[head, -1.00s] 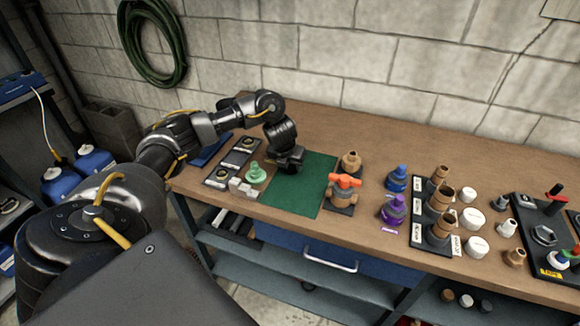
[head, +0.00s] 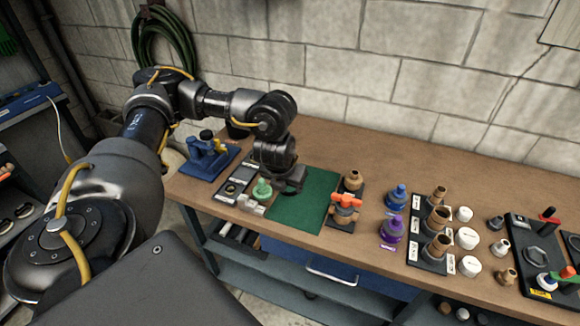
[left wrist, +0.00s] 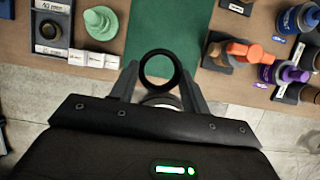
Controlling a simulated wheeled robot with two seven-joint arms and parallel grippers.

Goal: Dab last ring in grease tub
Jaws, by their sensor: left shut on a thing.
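My left gripper (left wrist: 160,85) is shut on a dark ring (left wrist: 160,67), whose open centre faces the wrist camera. In the head view the left gripper (head: 292,188) is over the left part of the green mat (head: 312,205); the ring cannot be made out there. A pale round shape (left wrist: 162,100) shows between the fingers, partly hidden; I cannot tell what it is. I cannot pick out the grease tub for certain. A green stepped cone (head: 262,190) stands left of the mat, beside a dark tray (head: 236,186) with a ring in it. My right gripper is not in view.
A valve with an orange handle (head: 346,205) stands right of the mat, with blue (head: 397,198) and purple (head: 391,229) bottles beyond. Brown fittings (head: 437,221) and white caps (head: 467,238) fill the right side. A blue tool (head: 209,156) stands at the left. The mat's front is clear.

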